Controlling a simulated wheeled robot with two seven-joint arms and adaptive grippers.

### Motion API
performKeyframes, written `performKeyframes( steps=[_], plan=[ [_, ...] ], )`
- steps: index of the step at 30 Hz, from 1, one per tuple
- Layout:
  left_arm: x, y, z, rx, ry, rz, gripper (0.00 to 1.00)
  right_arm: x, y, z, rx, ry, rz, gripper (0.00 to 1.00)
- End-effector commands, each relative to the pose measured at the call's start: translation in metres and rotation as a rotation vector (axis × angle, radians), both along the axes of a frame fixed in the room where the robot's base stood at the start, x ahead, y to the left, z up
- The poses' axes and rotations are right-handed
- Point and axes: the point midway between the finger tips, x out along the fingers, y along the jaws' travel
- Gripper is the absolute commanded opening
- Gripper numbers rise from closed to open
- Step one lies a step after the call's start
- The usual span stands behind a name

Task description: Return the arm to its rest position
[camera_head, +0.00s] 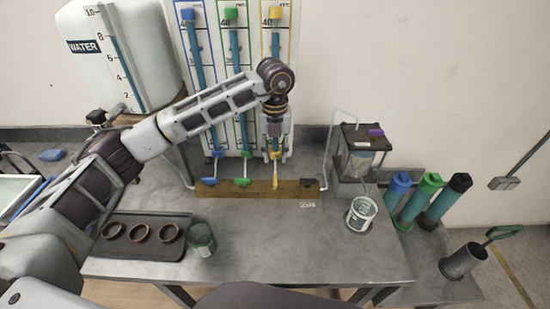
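My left arm comes in from the left and reaches across the panel of three upright tubes. Its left gripper (275,143) points down in front of the lower part of the right-hand, yellow-framed tube (275,45). The fingers are small and partly hidden, so I cannot tell if they are open or shut. Below it are a blue lever (208,181), a green lever (241,182) and a yellow lever (275,183) by a brown wooden strip (225,190). The yellow lever lies just under the gripper; I cannot tell if they touch. My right gripper is not in view.
A white water tank (85,35) stands at the back left. A dark tray (120,250) with three rings and a green cup (202,239) are at the front left. A white bucket (361,213) and blue, green and black cylinders stand right. The grey table's (275,240) middle is clear.

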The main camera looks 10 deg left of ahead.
Motion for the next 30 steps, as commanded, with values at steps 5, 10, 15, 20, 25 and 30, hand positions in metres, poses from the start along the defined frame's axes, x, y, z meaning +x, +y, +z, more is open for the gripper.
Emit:
performKeyframes(
  steps=[5, 10, 15, 20, 25, 30],
  plan=[
    [0.000, 0.000, 0.004, 0.001, 0.000, 0.000, 0.33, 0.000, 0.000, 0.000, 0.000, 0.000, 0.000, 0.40],
    [0.000, 0.000, 0.004, 0.000, 0.000, 0.000, 0.33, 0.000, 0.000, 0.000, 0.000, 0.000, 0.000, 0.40],
    [0.000, 0.000, 0.004, 0.000, 0.000, 0.000, 0.33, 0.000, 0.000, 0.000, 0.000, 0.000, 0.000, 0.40],
    [0.000, 0.000, 0.005, 0.000, 0.000, 0.000, 0.33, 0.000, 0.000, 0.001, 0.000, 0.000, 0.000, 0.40],
    [0.000, 0.000, 0.014, 0.000, 0.000, 0.000, 0.33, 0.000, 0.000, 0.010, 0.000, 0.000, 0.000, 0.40],
    [0.000, 0.000, 0.030, 0.000, 0.000, 0.000, 0.33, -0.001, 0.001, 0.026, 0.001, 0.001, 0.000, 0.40]
  ],
)
